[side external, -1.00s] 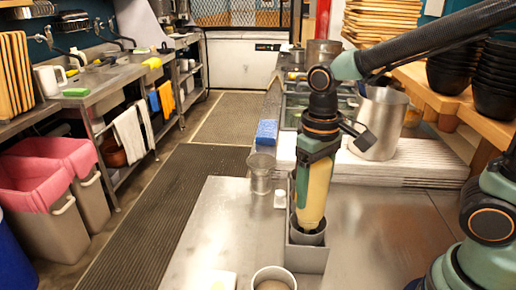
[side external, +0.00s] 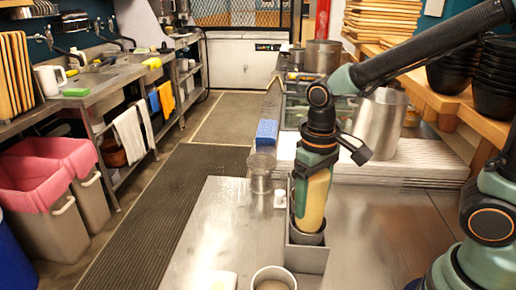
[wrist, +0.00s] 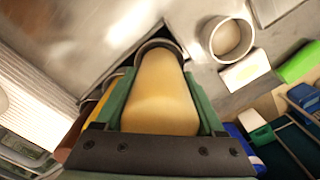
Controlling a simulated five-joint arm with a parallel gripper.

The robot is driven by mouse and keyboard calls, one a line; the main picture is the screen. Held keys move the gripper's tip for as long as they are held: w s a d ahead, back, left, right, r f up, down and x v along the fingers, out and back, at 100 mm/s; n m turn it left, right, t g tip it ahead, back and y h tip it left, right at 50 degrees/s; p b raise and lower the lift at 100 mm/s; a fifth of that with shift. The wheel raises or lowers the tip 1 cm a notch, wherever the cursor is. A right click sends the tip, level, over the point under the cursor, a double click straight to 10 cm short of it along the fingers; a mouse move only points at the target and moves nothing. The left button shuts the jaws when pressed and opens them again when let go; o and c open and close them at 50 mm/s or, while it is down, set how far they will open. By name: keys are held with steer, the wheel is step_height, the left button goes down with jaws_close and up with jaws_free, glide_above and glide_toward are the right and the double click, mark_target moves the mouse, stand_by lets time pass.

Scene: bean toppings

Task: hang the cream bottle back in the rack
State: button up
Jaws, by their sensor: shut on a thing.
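The cream bottle (side external: 311,207) is a pale yellow squeeze bottle. It is nearly upright with its lower end inside a round grey holder of the metal rack (side external: 308,259); how deep its tip sits is hidden. My gripper (side external: 312,190) is shut on the bottle from above. In the wrist view the bottle (wrist: 160,92) lies between the green fingers (wrist: 160,110), and its far end goes into the round holder (wrist: 183,52).
A cup (side external: 274,279) stands at the front, left of the rack. A clear container (side external: 261,172) stands behind it to the left. A large metal pot (side external: 380,125) is at the back right. The steel counter (side external: 215,235) is mostly clear.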

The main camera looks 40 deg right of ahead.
mark_target(316, 178)
steer(key=shift+f, duration=1.35)
steer(key=o, duration=0.7)
steer(key=shift+r, duration=3.75)
